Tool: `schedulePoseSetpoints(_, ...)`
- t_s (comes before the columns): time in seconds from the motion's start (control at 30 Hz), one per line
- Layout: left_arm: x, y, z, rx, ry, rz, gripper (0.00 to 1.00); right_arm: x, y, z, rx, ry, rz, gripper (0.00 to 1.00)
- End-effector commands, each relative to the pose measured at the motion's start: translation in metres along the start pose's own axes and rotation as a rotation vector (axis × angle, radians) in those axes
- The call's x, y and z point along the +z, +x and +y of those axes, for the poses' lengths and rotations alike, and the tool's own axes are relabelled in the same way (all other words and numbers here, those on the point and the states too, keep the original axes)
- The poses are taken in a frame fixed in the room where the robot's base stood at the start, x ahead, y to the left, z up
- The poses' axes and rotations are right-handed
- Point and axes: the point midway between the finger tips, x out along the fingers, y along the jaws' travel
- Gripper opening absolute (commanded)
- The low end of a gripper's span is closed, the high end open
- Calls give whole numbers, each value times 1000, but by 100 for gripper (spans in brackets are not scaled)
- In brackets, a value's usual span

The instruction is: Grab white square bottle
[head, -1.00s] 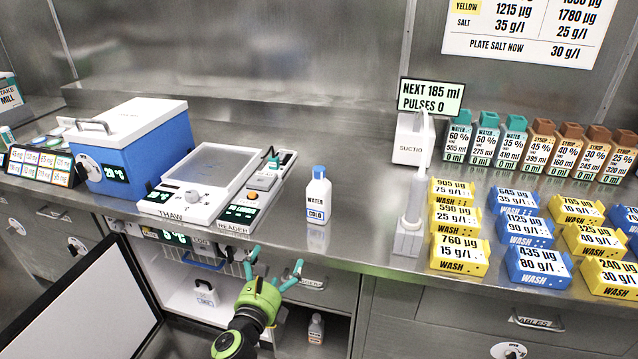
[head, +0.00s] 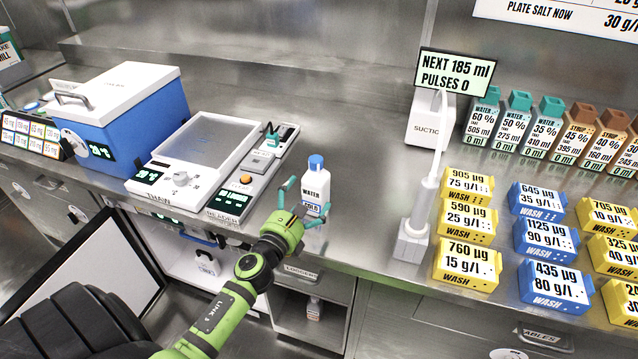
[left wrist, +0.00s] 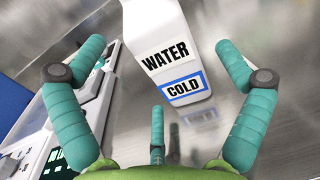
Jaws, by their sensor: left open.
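The white square bottle (head: 316,184) stands upright on the steel counter, with a blue cap and labels reading WATER and COLD. In the left wrist view the bottle (left wrist: 166,50) is ahead, between the spread teal fingers, with its lower end toward me. My left gripper (head: 302,203) is open at the bottle's front, with a finger toward each side. I see a gap on both sides in the left wrist view, where the gripper (left wrist: 160,85) holds nothing. The bottle's cap is out of the wrist view. My right gripper is not in view.
The reader (head: 232,203) and thaw unit (head: 150,172) stand left of the bottle. The suction stand (head: 411,240) is to its right, with yellow wash blocks (head: 466,262) beyond. Counter between bottle and suction stand is clear. Below is an open compartment (head: 290,308).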

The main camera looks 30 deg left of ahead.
Motion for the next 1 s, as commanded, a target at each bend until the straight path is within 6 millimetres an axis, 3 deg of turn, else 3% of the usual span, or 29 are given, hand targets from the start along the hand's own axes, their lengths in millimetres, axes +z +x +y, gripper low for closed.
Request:
schedulePoseSetpoints(0.33,0,47,3,2,-3,-1,100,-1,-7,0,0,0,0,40)
schedulePoseSetpoints(0.63,-1,53,3,0,-2,0,100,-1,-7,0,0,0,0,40)
schedulePoseSetpoints(0.67,-1,53,3,0,-2,0,96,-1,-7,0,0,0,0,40)
schedulePoseSetpoints(0.8,-1,53,3,0,-2,0,40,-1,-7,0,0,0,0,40)
schedulePoseSetpoints(0.83,-2,53,3,0,-2,0,30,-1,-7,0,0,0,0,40)
schedulePoseSetpoints(1.0,0,53,3,0,-2,-2,30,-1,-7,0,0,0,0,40)
